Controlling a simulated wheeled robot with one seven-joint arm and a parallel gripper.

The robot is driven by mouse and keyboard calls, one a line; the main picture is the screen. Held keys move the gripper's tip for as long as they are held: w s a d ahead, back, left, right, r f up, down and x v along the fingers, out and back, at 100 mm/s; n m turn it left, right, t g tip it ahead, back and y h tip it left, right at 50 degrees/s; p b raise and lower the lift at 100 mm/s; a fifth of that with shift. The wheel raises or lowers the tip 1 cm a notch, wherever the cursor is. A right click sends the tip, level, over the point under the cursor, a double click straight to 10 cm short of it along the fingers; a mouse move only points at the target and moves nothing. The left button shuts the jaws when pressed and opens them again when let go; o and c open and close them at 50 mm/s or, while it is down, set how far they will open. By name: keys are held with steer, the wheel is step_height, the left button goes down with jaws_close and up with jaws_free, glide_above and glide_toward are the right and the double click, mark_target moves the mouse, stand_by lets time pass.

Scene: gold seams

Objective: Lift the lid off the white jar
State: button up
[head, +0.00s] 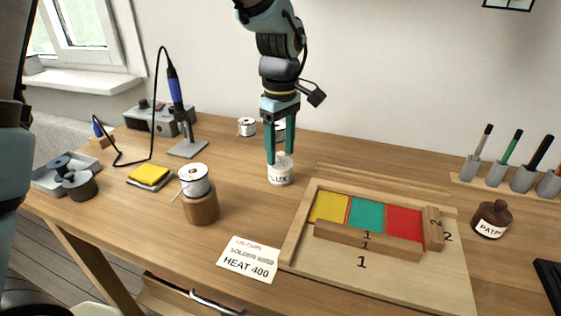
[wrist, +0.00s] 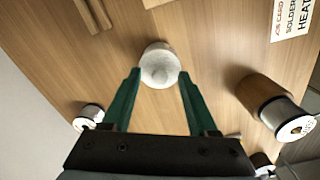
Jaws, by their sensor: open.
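The white jar (head: 280,175), with dark letters that look like "LUX" on its side, stands upright on the wooden bench. Its pale speckled lid (wrist: 159,65) shows from above in the wrist view, seated on top of the jar. My gripper (head: 280,160) points down right over the jar, with its two teal fingers at lid height. In the wrist view my gripper (wrist: 160,80) is open, with one fingertip on each side of the lid. I cannot tell whether the fingertips touch it. The jar's body is mostly hidden under the lid in the wrist view.
A solder spool on a wooden stand (head: 202,205) is left of the jar. A wooden tray with coloured tiles (head: 290,245) lies close on the right. A brown jar (head: 492,219) stands far right. Another white spool (head: 246,126) is behind. A card (head: 248,258) lies in front.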

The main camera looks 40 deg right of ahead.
jaws_close()
stand_by(0.3)
stand_by(0.4)
